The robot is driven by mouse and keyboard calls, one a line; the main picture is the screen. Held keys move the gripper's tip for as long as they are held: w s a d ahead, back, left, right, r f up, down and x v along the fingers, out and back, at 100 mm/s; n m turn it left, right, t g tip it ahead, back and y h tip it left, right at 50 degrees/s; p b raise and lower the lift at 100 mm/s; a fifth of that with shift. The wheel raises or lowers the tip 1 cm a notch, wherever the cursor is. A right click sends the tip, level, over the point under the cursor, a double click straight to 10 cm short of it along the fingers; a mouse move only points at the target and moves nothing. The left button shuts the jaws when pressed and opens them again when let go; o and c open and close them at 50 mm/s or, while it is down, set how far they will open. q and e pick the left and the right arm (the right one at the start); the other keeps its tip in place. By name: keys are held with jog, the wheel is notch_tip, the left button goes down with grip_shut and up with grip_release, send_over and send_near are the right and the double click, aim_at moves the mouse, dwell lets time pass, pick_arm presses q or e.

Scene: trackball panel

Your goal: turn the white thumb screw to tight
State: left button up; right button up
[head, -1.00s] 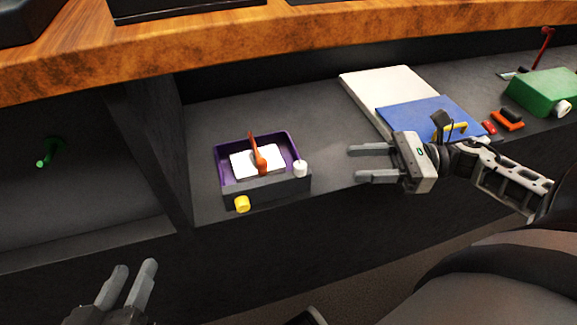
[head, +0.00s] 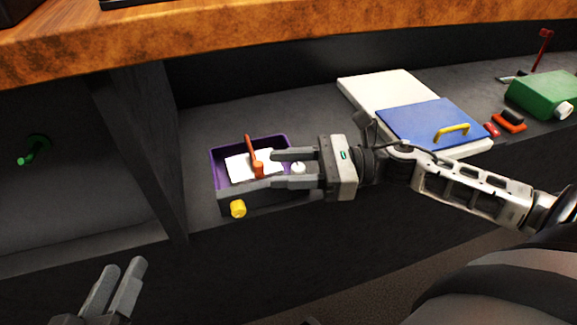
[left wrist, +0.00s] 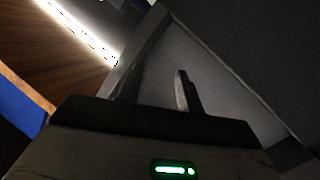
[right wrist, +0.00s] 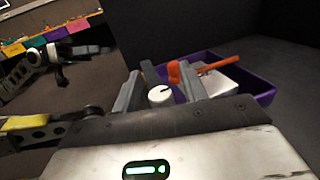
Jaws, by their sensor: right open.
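The white thumb screw (head: 298,168) sits at the right end of the purple tray's dark front block. My right gripper (head: 282,169) reaches in from the right, with its two fingers apart on either side of the screw. In the right wrist view the screw (right wrist: 159,96) shows a dark line on its top and stands between the open fingers (right wrist: 160,92). I cannot tell whether a finger touches it. My left gripper (head: 122,275) is low at the left, far from the screw, its fingers a little apart and empty.
The purple tray (head: 213,166) holds a white block (head: 238,166) and an orange lever (head: 253,152). A yellow knob (head: 238,209) is on its front. A blue panel with a yellow handle (head: 455,130) and a green box (head: 543,92) are to the right. A divider stands left.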

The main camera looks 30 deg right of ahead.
jog(key=shift+c, duration=0.3)
grip_shut()
jog(key=shift+p, duration=0.3)
